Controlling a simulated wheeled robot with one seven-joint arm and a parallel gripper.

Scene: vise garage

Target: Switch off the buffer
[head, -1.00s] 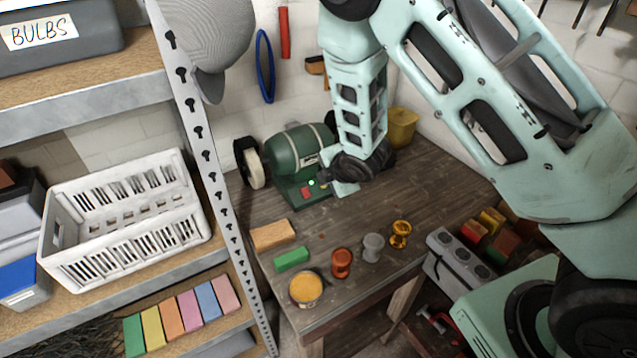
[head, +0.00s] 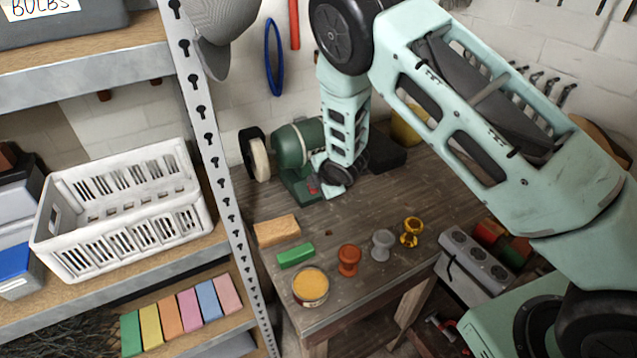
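The buffer (head: 297,143) is a green bench machine with a pale wheel on its left side. It stands at the back of the wooden workbench. Its green base (head: 298,183) carries a red button (head: 312,187) near the front. My gripper (head: 328,186) is low beside the right of the base, close to the red button. My wrist and arm cover the buffer's right side and part of the control area. The fingers are too small and hidden to show whether they are open, or whether they touch the button.
A metal shelf with a white basket (head: 125,215) is at left. A grey power box (head: 478,258) is at right.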

